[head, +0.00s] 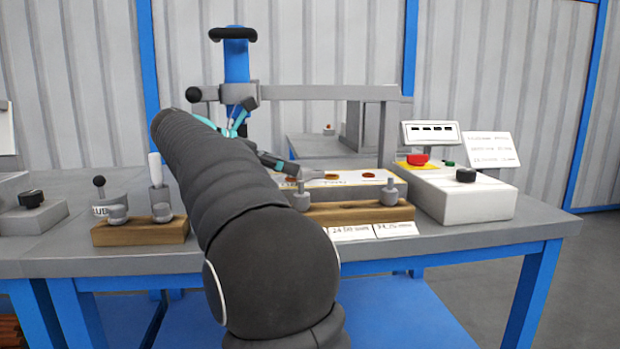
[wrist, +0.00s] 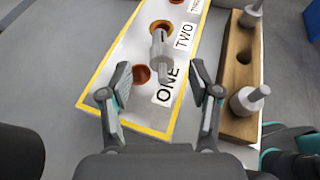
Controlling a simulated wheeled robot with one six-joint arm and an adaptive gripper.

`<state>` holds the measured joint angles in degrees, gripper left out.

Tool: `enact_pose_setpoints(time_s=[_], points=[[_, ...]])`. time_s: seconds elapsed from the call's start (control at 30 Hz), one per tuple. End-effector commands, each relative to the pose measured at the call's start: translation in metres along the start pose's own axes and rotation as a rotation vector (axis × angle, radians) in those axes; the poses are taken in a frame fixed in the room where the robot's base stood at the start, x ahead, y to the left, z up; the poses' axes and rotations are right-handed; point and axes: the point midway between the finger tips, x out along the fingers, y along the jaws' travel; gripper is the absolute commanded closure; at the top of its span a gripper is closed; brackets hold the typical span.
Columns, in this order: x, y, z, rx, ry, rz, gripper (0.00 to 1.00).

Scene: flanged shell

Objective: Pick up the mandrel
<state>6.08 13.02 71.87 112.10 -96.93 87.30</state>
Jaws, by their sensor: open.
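A grey, stepped metal piece (wrist: 160,55), which looks like the mandrel, shows in the wrist view over the white panel (wrist: 125,57) by the word ONE. I cannot tell whether it stands in a hole or on the surface. My gripper (wrist: 163,78) is open, with one finger to each side of the piece's lower part in the picture. Neither finger visibly touches it.
A wooden block (wrist: 238,85) with two grey pegs and an empty hole lies right of the panel. In the head view, another wooden block (head: 135,233) is at left, a press (head: 237,65) behind, and a control box (head: 465,197) at right.

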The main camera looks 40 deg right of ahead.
Motion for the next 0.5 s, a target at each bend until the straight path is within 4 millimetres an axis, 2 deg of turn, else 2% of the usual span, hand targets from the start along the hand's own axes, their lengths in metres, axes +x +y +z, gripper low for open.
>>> enact_pose_setpoints(time_s=[0.27,0.5], points=[[0.017,-0.001,0.001,0.002,0.000,-0.004,0.38],[0.048,-0.004,0.003,0.004,0.000,-0.007,0.38]])
